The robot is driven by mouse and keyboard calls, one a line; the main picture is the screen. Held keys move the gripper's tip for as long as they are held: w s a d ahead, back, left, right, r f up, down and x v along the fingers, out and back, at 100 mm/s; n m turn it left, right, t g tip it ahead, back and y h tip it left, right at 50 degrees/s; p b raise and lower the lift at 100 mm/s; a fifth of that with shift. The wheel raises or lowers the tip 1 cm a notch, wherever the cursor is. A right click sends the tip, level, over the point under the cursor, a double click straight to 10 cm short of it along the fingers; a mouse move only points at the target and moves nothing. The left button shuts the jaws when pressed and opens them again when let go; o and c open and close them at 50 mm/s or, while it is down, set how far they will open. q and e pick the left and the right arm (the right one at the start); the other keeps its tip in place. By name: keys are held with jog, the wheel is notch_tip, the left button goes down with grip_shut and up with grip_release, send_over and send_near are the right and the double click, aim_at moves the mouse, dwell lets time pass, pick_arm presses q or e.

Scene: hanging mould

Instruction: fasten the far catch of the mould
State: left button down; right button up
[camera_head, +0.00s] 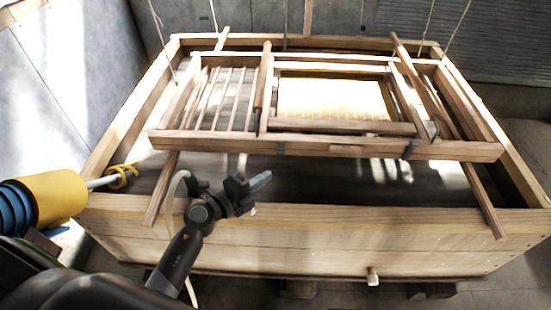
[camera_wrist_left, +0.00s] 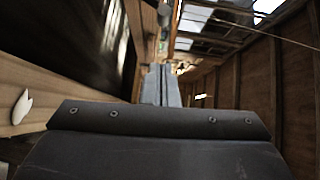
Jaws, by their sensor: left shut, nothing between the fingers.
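The mould (camera_head: 385,145) is a wooden frame resting level across the top of a large wooden vat. Its right part holds a bright, pale rectangular screen (camera_head: 330,98); its left part is open with thin slats (camera_head: 218,98). I cannot tell which fitting is the far catch. My left gripper (camera_head: 261,181) is shut and empty, in front of and below the front rail, apart from it. Its closed fingers also show in the left wrist view (camera_wrist_left: 161,85). My right gripper is not in view.
The vat's front wall (camera_head: 300,240) and dark inside lie below the mould. Ropes (camera_head: 460,32) hang down at the back. A small peg (camera_head: 373,276) sticks out low on the vat.

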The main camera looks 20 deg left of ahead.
pick_arm(q)
jog(key=w, duration=0.7)
jog(key=shift+d+f, duration=0.2)
jog(key=shift+d, duration=0.15)
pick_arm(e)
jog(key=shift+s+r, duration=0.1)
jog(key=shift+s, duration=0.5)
pick_arm(q)
jog(key=shift+w+a, duration=0.1)
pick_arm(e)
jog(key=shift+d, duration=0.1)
